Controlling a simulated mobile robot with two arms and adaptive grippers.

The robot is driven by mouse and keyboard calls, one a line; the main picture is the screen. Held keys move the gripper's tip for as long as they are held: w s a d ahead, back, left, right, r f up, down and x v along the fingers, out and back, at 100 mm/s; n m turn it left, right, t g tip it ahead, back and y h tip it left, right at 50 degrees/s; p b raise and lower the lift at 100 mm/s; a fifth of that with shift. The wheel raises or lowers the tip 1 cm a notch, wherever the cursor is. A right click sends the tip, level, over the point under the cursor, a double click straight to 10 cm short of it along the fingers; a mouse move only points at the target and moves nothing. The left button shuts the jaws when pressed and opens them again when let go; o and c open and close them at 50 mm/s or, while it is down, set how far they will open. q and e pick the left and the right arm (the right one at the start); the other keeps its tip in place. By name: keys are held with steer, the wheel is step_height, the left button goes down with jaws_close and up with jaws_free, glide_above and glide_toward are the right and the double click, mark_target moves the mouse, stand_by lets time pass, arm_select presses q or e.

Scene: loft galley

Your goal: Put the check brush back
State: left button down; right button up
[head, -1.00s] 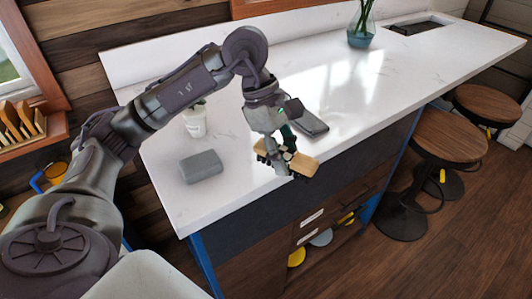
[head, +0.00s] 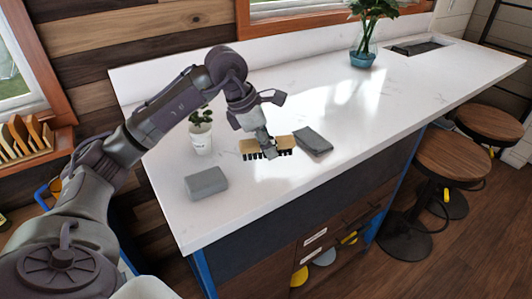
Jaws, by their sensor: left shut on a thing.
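The check brush (head: 284,144) has a light wooden back and dark bristles that point down. My left gripper (head: 268,152) is shut on it and holds it over the white counter, between two grey blocks. The fingers hide part of the brush's middle. I cannot tell whether the bristles touch the counter. My right gripper is not in view.
A light grey block (head: 206,183) lies front left on the counter (head: 300,190). A darker grey block (head: 314,141) lies close right of the brush. A white cup with a plant (head: 201,140) stands left; a vase (head: 362,55) stands farther back. Stools (head: 453,157) line the right side.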

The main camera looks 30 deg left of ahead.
mark_target(266, 167)
arm_select(q)
steer(key=shift+w+a+f, duration=0.35)
steer(key=shift+a+f, duration=0.05)
steer(key=shift+a, duration=0.05)
step_height(266, 167, down, 3)
steer(key=shift+f+p, duration=0.15)
steer(key=shift+p, duration=0.5)
steer(key=shift+f, duration=0.35)
steer(key=shift+f, duration=0.15)
steer(key=c, duration=0.7)
jaws_free()
steer(key=shift+c, duration=0.2)
